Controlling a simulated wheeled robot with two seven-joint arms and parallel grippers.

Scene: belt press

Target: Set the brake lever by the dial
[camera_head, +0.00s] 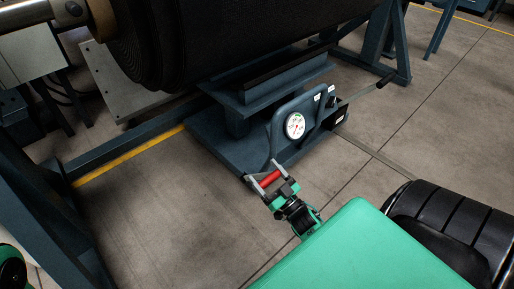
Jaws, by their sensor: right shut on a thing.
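My right gripper (265,181) is shut on a red grip (270,179), which lies crosswise between its fingers. The grip is at the near edge of the blue-grey brake stand, low over the floor, and I take it to be the brake lever's handle. How the grip joins the stand is too small to tell. The round white dial (294,126) faces me on the stand's bracket, just beyond the gripper; its needle is too small to read exactly. My left gripper is out of view.
A large black belt roll (220,45) hangs above the stand (220,141). A thin rod with a dark grip (384,81) sticks out at the right. Blue frame beams (125,148) stand at the left. The concrete floor (165,220) is clear at the left front.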

